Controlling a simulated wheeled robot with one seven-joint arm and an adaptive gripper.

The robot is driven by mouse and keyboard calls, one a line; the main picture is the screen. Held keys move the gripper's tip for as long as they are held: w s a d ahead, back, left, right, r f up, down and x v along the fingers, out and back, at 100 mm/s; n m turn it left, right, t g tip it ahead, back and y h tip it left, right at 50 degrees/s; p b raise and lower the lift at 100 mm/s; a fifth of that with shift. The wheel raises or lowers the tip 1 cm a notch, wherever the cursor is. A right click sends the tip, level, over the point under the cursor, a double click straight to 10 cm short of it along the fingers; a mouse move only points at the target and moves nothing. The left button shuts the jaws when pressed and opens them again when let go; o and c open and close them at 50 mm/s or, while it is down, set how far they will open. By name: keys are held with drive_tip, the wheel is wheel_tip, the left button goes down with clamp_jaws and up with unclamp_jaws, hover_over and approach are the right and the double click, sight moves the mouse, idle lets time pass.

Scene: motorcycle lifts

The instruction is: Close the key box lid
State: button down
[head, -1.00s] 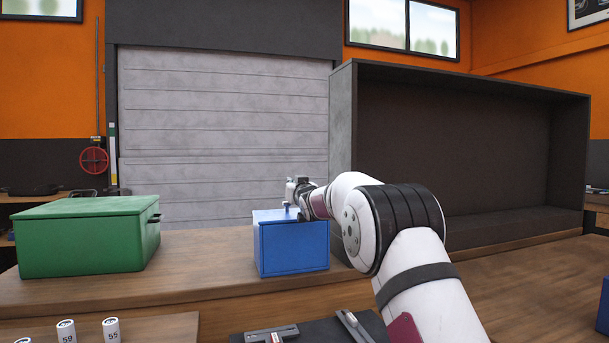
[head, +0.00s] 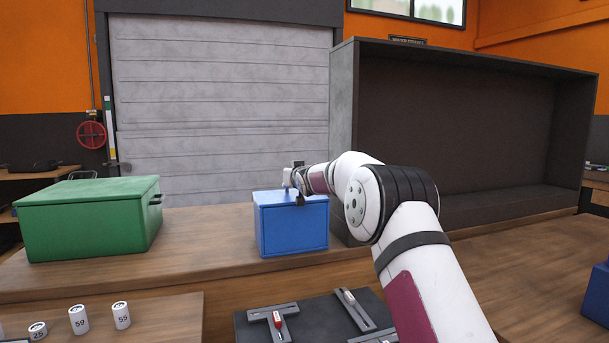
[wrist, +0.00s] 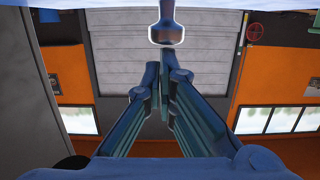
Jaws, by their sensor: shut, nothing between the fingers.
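The blue box (head: 292,229), which I take to be the key box, stands on the wooden bench in the middle of the head view. Its lid (head: 272,197) lies about level on top; whether a small gap remains cannot be told. A small dark part (head: 300,199) shows at the lid's front edge. My gripper (head: 291,180) is at the top of the box, partly hidden by my wrist. Contact with the lid cannot be told.
A green box (head: 85,225) with a dark side handle stands on the bench at left. A large dark open cabinet (head: 460,215) stands behind my arm at right. White numbered cylinders (head: 79,320) and a dark tool tray (head: 315,318) are in front. Bare bench lies between the boxes.

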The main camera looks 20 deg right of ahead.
drive_tip(key=shift+s, duration=0.1)
drive_tip(key=s+a+r+g+h+p, duration=0.1)
drive_tip(key=s+r+g+p, duration=0.2)
drive_tip(key=s, duration=1.6)
drive_tip(key=s+a+r+g+p, duration=0.1)
drive_tip(key=s+r+g+p, duration=0.2)
drive_tip(key=s, duration=1.6)
drive_tip(key=s+a+f+g+p, duration=0.1)
drive_tip(key=s+f+g, duration=0.1)
drive_tip(key=s, duration=1)
drive_tip(key=s+a+f+g+p, duration=0.1)
drive_tip(key=s+f+g, duration=0.1)
drive_tip(key=s, duration=1)
drive_tip(key=s+a+f+g+y+p, duration=0.1)
drive_tip(key=s+f+g+p, duration=0.1)
drive_tip(key=s, duration=1.1)
drive_tip(key=shift+a+f, duration=0.2)
